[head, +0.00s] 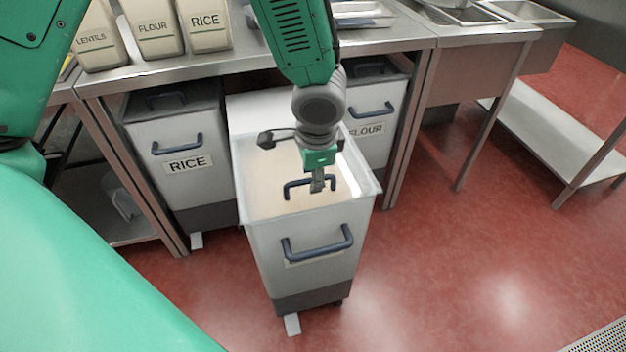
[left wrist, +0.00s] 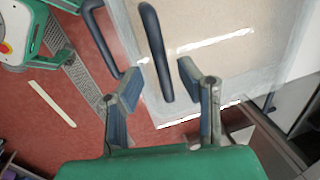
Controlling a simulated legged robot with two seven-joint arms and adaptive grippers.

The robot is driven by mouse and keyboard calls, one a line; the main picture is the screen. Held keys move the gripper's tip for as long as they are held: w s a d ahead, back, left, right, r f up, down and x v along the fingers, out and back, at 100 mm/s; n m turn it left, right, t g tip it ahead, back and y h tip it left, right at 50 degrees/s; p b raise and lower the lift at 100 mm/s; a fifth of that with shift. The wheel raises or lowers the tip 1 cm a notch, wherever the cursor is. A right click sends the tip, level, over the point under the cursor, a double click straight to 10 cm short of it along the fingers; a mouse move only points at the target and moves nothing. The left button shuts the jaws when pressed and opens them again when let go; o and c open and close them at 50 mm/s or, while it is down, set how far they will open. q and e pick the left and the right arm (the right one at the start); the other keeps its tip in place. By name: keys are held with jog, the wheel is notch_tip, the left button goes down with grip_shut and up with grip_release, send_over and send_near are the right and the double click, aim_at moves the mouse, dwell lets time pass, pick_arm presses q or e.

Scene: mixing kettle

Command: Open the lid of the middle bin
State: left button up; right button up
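The middle bin (head: 262,245) is white with a dark base and stands pulled out from under the counter, between two other bins. Its clear-looking lid (head: 262,200) lies flat over beige contents and appears shut. A dark lid handle (head: 291,186) stands on it; it also shows in the left wrist view (left wrist: 153,45). A second dark handle (head: 318,250) is on the bin's front. My left gripper (head: 319,184) is at the lid handle from above. In the left wrist view it (left wrist: 160,83) is open, with the handle between its fingertips, no clear grip visible. My right gripper is not in view.
A rice bin (head: 185,185) stands at left and a flour bin (head: 372,150) at right, both under the metal counter (head: 230,62). Labelled containers (head: 155,30) stand on the counter. The red floor (head: 470,260) is clear at right.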

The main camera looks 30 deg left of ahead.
pick_arm(q)
jog(key=shift+a+f, duration=0.2)
jog(key=shift+f, duration=0.1)
jog(key=shift+a+f, duration=0.1)
jog(key=shift+a, duration=0.15)
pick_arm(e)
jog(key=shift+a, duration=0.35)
pick_arm(q)
jog(key=shift+d, duration=0.15)
grip_shut()
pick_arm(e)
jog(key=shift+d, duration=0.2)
pick_arm(q)
jog(key=shift+w+a+p, duration=0.25)
jog(key=shift+w+p, duration=0.05)
jog(key=shift+w, duration=0.05)
jog(key=w+a+p, duration=0.4)
jog(key=a, duration=0.1)
jog(key=w+a+p, duration=0.2)
jog(key=a, duration=0.1)
jog(key=shift+w+r, duration=0.35)
jog(key=shift+r, duration=0.05)
jog(key=p, duration=0.3)
send_over(288, 128)
jog(key=shift+s+d+f, duration=0.35)
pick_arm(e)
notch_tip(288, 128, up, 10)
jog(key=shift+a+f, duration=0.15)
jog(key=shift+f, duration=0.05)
